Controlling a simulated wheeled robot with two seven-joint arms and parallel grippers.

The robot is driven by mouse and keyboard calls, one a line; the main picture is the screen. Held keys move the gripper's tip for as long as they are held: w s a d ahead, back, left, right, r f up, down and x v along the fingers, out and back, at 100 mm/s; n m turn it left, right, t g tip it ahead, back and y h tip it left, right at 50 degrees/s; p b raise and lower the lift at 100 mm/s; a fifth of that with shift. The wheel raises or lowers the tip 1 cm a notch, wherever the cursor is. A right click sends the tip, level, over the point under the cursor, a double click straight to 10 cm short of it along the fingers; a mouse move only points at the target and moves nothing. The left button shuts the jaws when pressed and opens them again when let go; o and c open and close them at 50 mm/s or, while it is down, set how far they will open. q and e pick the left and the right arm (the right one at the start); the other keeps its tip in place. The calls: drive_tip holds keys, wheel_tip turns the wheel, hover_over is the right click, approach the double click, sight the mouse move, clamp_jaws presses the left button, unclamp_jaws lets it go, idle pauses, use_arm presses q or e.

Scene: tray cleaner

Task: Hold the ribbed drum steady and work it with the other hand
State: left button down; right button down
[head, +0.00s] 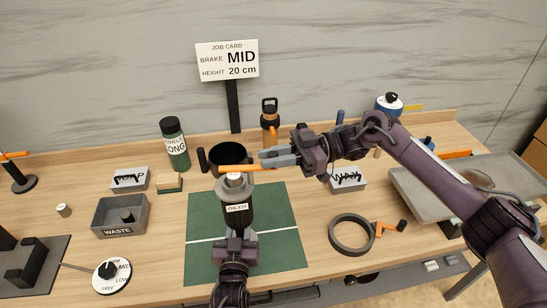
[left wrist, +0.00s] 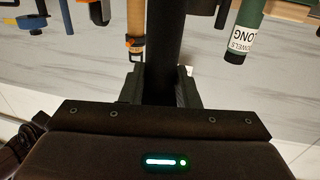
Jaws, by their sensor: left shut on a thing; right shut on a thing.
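A dark upright cylinder labelled OILED (head: 238,210), which I take to be the drum, stands over the green mat (head: 284,220) in the head view. Its ribs are too small to make out. My left gripper (head: 236,233) is shut on it from the near side. In the left wrist view its jaws (left wrist: 161,88) close around a dark shaft (left wrist: 161,45). My right gripper (head: 268,160) is shut on an orange bar (head: 250,168) that reaches over the pale top of the cylinder. Whether the bar touches that top cannot be told.
A black round vessel (head: 229,153) stands just behind. A job card (head: 227,60) reads brake MID, height 20 cm. The mat's right side is clear.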

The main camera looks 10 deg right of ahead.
use_arm(q)
drive_tip(key=shift+d+r, duration=0.1)
drive_tip(key=shift+r, duration=0.05)
use_arm(e)
drive_tip(key=shift+w+a+f+n+g, duration=0.15)
drive_tip(key=shift+n+g, duration=0.45)
drive_tip(key=shift+g, duration=0.3)
drive_tip(key=shift+w+d+g, duration=0.2)
drive_tip(key=shift+w+g, duration=0.05)
drive_tip(key=shift+g, duration=0.05)
drive_tip(key=c, duration=1.3)
unclamp_jaws()
drive_tip(key=shift+c, duration=0.2)
drive_tip(key=shift+d, duration=0.15)
drive_tip(key=v, duration=1.1)
drive_tip(key=shift+w+d+r, duration=0.2)
drive_tip(key=shift+d+r, duration=0.05)
drive_tip(key=shift+d, duration=0.15)
